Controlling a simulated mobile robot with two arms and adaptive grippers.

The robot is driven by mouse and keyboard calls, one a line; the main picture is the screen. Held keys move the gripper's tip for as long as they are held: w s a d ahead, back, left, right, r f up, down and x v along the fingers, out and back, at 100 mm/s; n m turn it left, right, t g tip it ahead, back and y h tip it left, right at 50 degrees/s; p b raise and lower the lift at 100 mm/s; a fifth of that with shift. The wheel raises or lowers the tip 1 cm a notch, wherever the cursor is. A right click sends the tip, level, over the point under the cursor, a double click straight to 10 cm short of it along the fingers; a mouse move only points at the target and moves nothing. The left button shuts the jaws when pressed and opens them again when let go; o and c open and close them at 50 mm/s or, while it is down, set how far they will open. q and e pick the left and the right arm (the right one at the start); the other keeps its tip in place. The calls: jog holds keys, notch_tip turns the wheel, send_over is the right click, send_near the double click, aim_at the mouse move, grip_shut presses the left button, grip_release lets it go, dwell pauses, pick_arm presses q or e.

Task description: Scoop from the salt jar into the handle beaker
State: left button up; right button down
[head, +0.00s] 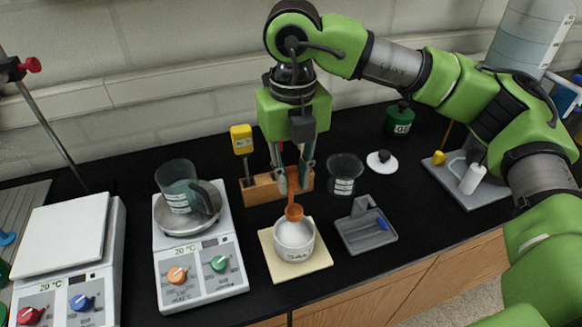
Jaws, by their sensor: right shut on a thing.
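The salt jar (294,252), a white round jar with dark lettering, stands on a pale square pad (267,246) at the front middle of the bench. My right gripper (290,182) points down above it and is shut on an orange scoop (293,205). The scoop's lower end is at the jar's mouth, over white contents; I cannot tell whether it touches them. The handle beaker (177,186), clear with a grey handle, stands in a metal dish on the scale (198,262) to the left. My left gripper is not in view.
A wooden block (262,191) with a yellow-topped tool is behind the gripper. A glass beaker (345,173), white lid (381,160) and grey tray (364,227) are to the right. Another scale (60,240) stands far left. Bare bench lies behind the handle-beaker scale.

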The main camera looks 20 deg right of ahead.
aim_at(293, 208)
jog(key=shift+s+f, duration=0.15)
jog(key=shift+f, duration=0.5)
jog(key=shift+f+b, duration=0.7)
jog(key=shift+f, duration=0.5)
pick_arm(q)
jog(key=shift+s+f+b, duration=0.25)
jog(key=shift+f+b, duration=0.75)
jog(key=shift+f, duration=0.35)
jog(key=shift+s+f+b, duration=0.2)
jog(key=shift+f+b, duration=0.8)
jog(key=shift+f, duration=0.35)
pick_arm(e)
jog(key=shift+f, duration=1.85)
jog(key=shift+r, duration=0.1)
pick_arm(q)
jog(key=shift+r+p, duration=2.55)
jog(key=shift+p, duration=0.05)
pick_arm(e)
notch_tip(293, 208, up, 10)
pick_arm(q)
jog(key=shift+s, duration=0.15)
